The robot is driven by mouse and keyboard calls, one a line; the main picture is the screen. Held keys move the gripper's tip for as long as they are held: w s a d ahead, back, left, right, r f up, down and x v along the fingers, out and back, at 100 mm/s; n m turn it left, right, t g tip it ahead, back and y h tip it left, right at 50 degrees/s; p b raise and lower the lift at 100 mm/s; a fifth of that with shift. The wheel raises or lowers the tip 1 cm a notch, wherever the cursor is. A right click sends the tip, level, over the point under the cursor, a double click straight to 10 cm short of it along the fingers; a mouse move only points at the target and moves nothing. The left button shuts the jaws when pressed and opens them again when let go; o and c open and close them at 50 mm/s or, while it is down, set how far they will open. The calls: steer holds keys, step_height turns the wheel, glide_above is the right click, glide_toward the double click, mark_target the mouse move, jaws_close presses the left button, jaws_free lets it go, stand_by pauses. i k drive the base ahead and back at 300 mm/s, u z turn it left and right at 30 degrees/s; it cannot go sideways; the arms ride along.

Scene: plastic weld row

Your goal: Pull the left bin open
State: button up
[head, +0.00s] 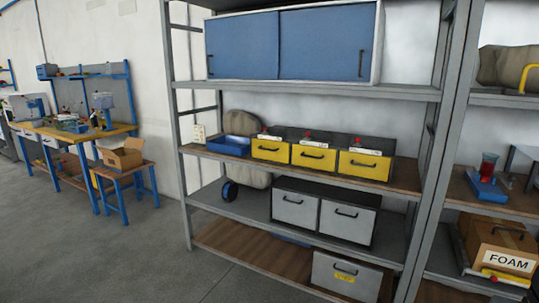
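Three yellow bins with dark handles sit side by side in a dark housing on the middle shelf: the left one (270,151), the middle one (313,157) and the right one (364,165). Their fronts look flush, and small red-topped items stand above them. On the shelf below, a dark cabinet holds two grey bins, the left one (295,209) and the right one (346,221), each with a dark handle and looking shut. I cannot tell which row the task means. My gripper is not in view.
A blue tray (229,145) is left of the yellow bins. A grey bin with a yellow label (346,276) is on the bottom shelf. A blue sliding-door cabinet (290,44) is above. Grey rack posts flank the shelves. Floor (130,255) is clear at front left.

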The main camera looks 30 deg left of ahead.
mark_target(280, 145)
steer(key=k, duration=0.55)
steer(key=u, duration=0.6)
steer(key=i, duration=0.4)
steer(key=u, duration=0.65)
steer(key=i, duration=1.5)
steer(key=z, duration=0.9)
steer(key=i, duration=0.3)
steer(key=z, duration=0.2)
